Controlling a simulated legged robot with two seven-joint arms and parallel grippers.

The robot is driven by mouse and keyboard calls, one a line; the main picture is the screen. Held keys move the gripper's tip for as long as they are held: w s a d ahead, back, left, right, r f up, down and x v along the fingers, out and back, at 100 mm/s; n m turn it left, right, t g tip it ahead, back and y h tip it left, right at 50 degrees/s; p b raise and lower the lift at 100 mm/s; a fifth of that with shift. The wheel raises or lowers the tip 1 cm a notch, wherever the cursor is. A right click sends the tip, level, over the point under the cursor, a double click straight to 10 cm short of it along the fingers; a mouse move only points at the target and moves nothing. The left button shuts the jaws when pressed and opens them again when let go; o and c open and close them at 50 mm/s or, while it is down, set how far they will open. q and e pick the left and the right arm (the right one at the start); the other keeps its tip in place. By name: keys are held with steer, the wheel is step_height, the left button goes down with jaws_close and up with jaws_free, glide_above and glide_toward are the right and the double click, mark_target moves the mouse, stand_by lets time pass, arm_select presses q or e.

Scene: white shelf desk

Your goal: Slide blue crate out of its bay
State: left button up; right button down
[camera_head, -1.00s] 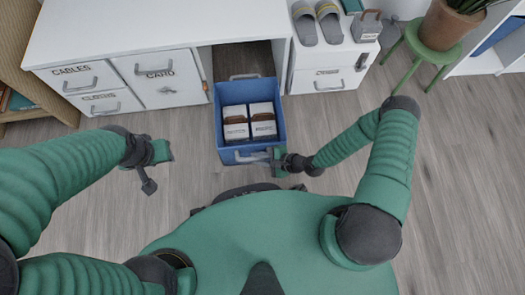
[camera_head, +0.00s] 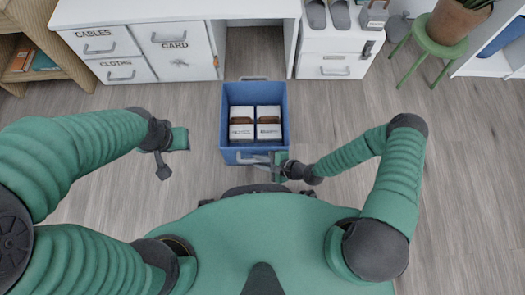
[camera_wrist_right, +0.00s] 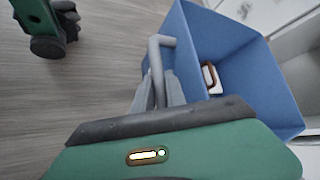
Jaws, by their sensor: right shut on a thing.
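The blue crate (camera_head: 226,130) stands on the floor in front of the desk, clear of its open bay (camera_head: 254,52). It holds two white boxes (camera_head: 241,130) with brown tops. A grey handle (camera_head: 253,158) is on its near side, and another is on its far side. My right gripper (camera_head: 274,160) is shut on the near handle; the right wrist view shows the handle (camera_wrist_right: 157,62) between its fingers, beside the blue crate wall (camera_wrist_right: 215,40). My left gripper (camera_head: 165,160) is left of the crate, apart from it; its fingers are too unclear to judge.
The white desk (camera_head: 180,10) has drawers and doors left of the bay. A white cabinet (camera_head: 330,66) with slippers on top stands right of it. A green stool (camera_head: 430,40) with a plant pot is at right. The floor beside the crate is clear.

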steer(key=shift+s+a, duration=0.1)
steer(key=shift+s, duration=0.3)
steer(key=c, duration=1.3)
jaws_free()
steer(key=shift+w, duration=0.1)
steer(key=shift+w, duration=0.15)
steer(key=shift+d+r, duration=0.2)
steer(key=p+v, duration=0.2)
steer(key=v, duration=0.3)
steer(key=p+v, duration=0.2)
steer(key=v, duration=0.4)
steer(key=p+v, duration=0.2)
steer(key=v, duration=0.3)
steer(key=shift+s+d, duration=0.15)
steer(key=shift+s, duration=0.3)
